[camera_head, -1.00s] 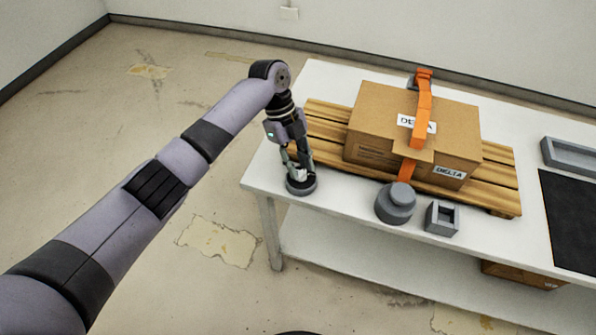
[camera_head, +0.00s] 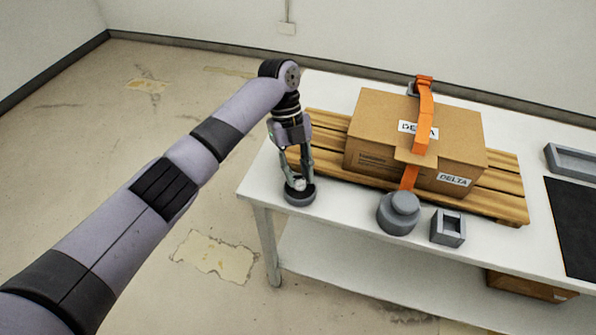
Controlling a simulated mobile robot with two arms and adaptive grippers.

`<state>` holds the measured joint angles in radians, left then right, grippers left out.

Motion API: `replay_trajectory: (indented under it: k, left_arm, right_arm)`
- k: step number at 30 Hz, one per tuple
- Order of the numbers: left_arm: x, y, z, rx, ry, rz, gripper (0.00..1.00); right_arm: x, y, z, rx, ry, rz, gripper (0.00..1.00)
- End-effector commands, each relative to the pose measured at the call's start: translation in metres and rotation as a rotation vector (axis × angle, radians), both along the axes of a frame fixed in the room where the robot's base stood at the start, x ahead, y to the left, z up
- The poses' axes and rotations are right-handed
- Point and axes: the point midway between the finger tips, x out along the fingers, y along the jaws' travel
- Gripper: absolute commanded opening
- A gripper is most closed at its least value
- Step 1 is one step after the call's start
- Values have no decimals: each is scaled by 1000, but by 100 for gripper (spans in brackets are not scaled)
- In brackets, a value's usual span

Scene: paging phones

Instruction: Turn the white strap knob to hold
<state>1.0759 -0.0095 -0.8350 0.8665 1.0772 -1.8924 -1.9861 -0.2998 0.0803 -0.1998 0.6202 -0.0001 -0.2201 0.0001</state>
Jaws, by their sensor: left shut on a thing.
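The white knob (camera_head: 299,184) stands on a round dark grey base (camera_head: 300,198) at the near left corner of the table. My left gripper (camera_head: 299,179) points down over it and is shut on the knob; the fingers hide much of it, and its setting cannot be read. An orange strap (camera_head: 425,115) runs over a cardboard box (camera_head: 370,128) labelled DELTA and down its front. The box sits on a wooden pallet (camera_head: 508,205). My right gripper is not in view.
A grey round stepped piece (camera_head: 398,213) and a small grey square holder (camera_head: 448,228) stand on the white table (camera_head: 340,225) in front of the pallet. A black mat (camera_head: 575,225) and a grey tray (camera_head: 572,160) lie at the right. Another box (camera_head: 530,285) is on the lower shelf.

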Motion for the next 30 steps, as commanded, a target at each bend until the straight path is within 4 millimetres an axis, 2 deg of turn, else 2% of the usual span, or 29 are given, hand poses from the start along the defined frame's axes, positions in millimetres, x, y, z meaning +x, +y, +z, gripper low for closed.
replay_trajectory:
  k: [2, 3, 12, 23, 26, 30]
  left_arm:
    - [0, 0, 1, -1, -2, -1, 0]
    - [0, 0, 1, -1, -2, -1, 25]
    - [0, 0, 0, -1, 0, 0, 45]
    - [2, 1, 4, -1, -2, 2, 45]
    - [6, 2, 15, -2, -2, 2, 45]
    - [16, 7, 42, -1, -3, 3, 45]
  right_arm:
    - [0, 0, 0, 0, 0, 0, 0]
    - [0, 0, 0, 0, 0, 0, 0]
    - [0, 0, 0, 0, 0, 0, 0]
    - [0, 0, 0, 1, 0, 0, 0]
    - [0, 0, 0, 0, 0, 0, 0]
    - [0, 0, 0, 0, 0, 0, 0]
